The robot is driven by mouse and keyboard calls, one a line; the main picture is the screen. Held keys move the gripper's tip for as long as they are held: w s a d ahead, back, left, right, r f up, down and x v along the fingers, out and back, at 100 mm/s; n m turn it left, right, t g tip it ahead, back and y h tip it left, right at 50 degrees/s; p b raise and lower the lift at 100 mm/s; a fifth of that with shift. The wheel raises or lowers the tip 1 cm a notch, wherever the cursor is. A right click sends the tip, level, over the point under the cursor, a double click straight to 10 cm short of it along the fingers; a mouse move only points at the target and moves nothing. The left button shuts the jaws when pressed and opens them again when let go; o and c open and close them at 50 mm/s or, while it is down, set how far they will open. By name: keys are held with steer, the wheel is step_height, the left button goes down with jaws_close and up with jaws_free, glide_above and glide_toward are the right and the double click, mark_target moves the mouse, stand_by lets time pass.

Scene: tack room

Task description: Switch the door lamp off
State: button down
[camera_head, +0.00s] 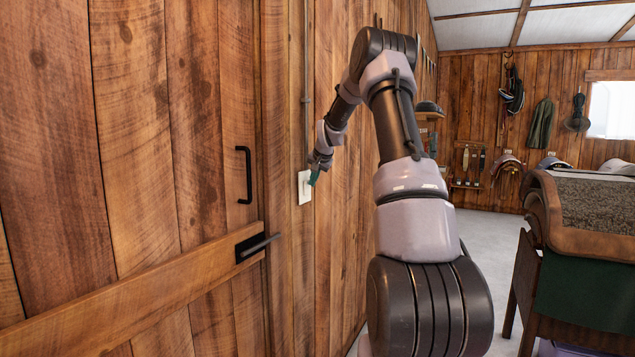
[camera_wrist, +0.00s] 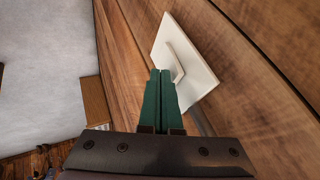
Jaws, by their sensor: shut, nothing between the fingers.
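The white switch plate (camera_head: 304,188) is on the plank wall, just right of the door. In the wrist view the switch plate (camera_wrist: 196,83) carries a raised white rocker (camera_wrist: 180,58). My gripper (camera_head: 314,178) is at the plate in the head view, in front of its right part. In the wrist view my gripper (camera_wrist: 161,72) is shut, its two green fingers together and empty. The fingertips are beside the lower end of the rocker; I cannot tell if they touch it. The fingers hide part of the plate. The lamp itself is not in view.
A conduit (camera_head: 306,70) runs up the wall above the plate.

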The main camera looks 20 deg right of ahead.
steer(key=shift+w+a+r, duration=0.1)
steer(key=shift+w+a, duration=0.15)
stand_by(0.4)
steer(key=shift+r, duration=0.8)
steer(key=shift+d, duration=0.1)
